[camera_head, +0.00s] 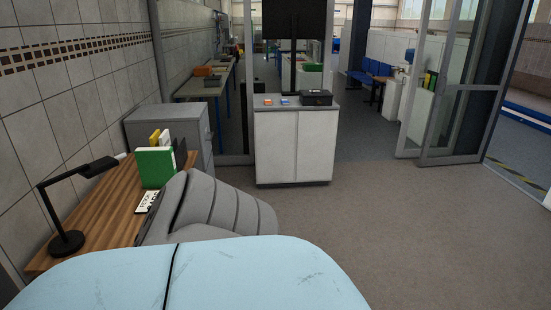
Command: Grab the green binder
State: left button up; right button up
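A green binder (154,168) stands upright on the wooden desk (104,212) at the left. Its broad green face is towards me, and a pale edge shows along its side. A yellow item (155,138) and a dark item (180,152) stand behind it, partly hidden by it. The grey padded chair (212,207) stands close on the right of the binder, against the desk. Neither of my grippers shows in the head view.
A black desk lamp (68,240) stands on the desk's near left. A light blue rounded surface (230,275) fills the bottom foreground. A white cabinet (296,147) stands ahead, with a grey cabinet (178,125) behind the desk. The carpet (420,220) is clear at the right.

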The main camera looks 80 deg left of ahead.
aim_at(156, 166)
jog(key=u, duration=3.5)
jog(key=i+l+u, duration=0.1)
jog(key=u, duration=0.3)
jog(key=i+l+u, duration=0.1)
jog(key=u, duration=0.3)
jog(key=l+u, duration=0.15)
jog(key=u, duration=0.25)
jog(key=i+l+u, duration=0.15)
jog(key=l+u, duration=0.15)
jog(key=l, duration=0.2)
jog(key=i+l+u, duration=0.1)
jog(key=l+u, duration=0.2)
jog(key=l, duration=0.2)
jog(key=l+u, duration=0.3)
jog(key=l, duration=1.8)
jog(key=k+l+u, duration=0.1)
jog(key=l, duration=0.95)
